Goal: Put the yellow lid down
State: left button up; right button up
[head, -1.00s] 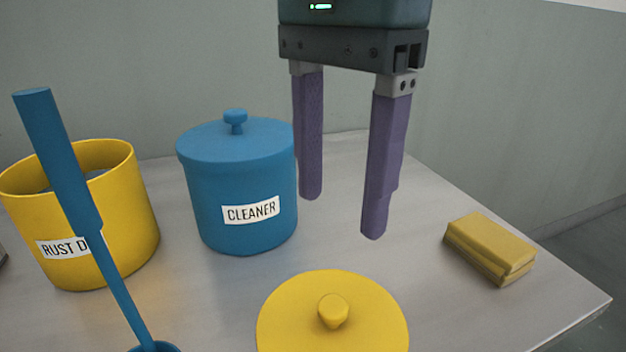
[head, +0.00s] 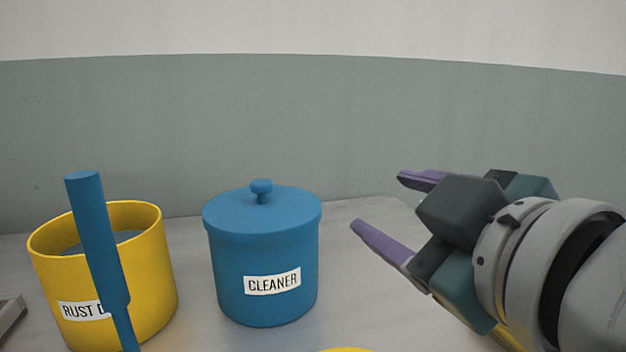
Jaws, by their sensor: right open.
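Only the top edge of the yellow lid (head: 347,350) shows at the bottom of the head view; the rest is cut off. The open yellow pot (head: 150,290), labelled RUST D..., stands on the table at the left, with dark contents inside. My right gripper (head: 386,207) is open and empty. It is at the right, to the right of the blue pot and apart from the lid, with its purple fingers pointing left. My left gripper is out of view.
A blue pot (head: 233,270) labelled CLEANER, with its blue lid on, stands mid-table. A blue-handled tool (head: 95,235) stands in front of the yellow pot. A grey object (head: 10,315) is at the left edge. A wall (head: 330,120) rises behind the table.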

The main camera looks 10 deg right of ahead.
jog(key=s+d+f+m+g, duration=0.1)
jog(key=s+f+g, duration=0.1)
jog(key=s+f, duration=0.1)
jog(key=s+d+f+m+g, duration=0.1)
jog(key=s+f+m+g, duration=0.1)
jog(key=s+f+g, duration=0.1)
jog(key=s+d+f+m+g+h, duration=0.1)
jog(key=s+f+g, duration=0.1)
jog(key=s+f, duration=0.2)
jog(key=shift+s+d+f+m, duration=0.1)
jog(key=shift+s+f+m, duration=0.05)
jog(key=shift+f, duration=0.5)
jog(key=shift+s+d+f+m, duration=0.1)
jog(key=shift+s+f+m, duration=0.05)
jog(key=shift+f, duration=0.5)
jog(key=s+f+m+g, duration=0.1)
jog(key=s+f+g, duration=0.3)
jog(key=s, duration=0.6)
jog(key=shift+s+f+m+g+y, duration=0.15)
jog(key=shift+f+m+g+y, duration=0.2)
jog(key=shift+g, duration=0.25)
